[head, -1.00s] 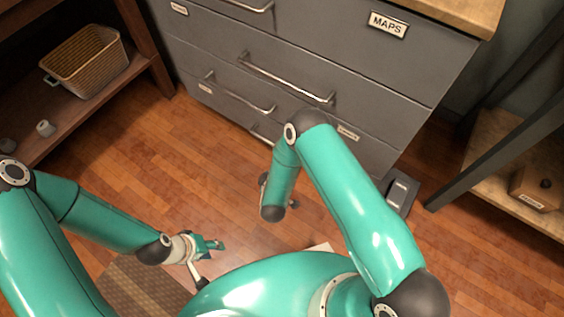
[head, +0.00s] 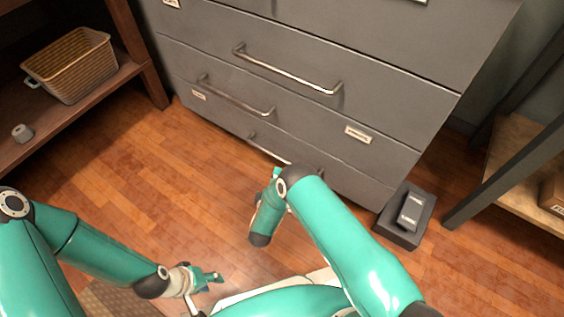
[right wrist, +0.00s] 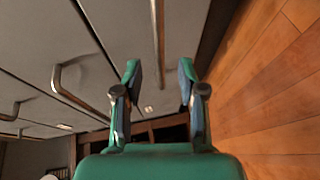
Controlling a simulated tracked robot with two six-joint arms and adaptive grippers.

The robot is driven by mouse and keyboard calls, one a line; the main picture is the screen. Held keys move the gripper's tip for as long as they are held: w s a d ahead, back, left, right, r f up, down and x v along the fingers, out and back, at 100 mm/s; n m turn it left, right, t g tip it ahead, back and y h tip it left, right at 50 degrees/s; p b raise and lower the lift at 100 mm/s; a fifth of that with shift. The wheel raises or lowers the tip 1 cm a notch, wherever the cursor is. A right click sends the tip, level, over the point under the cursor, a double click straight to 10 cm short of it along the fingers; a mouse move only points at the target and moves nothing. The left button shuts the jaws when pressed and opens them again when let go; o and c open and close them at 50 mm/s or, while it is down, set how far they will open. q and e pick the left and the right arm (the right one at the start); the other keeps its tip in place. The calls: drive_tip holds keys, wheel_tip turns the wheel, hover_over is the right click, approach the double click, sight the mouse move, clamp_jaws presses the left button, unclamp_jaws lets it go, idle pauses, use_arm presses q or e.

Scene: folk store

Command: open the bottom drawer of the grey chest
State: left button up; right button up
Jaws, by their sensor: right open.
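The grey chest (head: 400,70) stands ahead with its visible drawers shut. Its lowest visible handle (head: 268,151), a metal bar near the floor, is partly hidden behind my right arm in the head view. My right gripper (head: 276,173) is mostly hidden by its own wrist there, close to that handle. In the right wrist view my right gripper (right wrist: 160,85) is open, and a metal handle bar (right wrist: 158,45) lines up with the gap between its fingers. Nothing is gripped. My left gripper (head: 212,280) hangs low over the floor, away from the chest; its finger gap is unclear.
A black box-like object (head: 405,217) stands on the floor by the chest's right corner. A wooden shelf with a wicker basket (head: 72,65) is at left. A dark-legged table (head: 510,170) is at right. Wooden floor is clear left of my right arm.

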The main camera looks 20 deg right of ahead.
drive_tip(key=shift+b+x, duration=1.65)
drive_tip(key=shift+x, duration=2.95)
drive_tip(key=shift+f, duration=0.1)
clamp_jaws()
drive_tip(key=shift+d, duration=0.1)
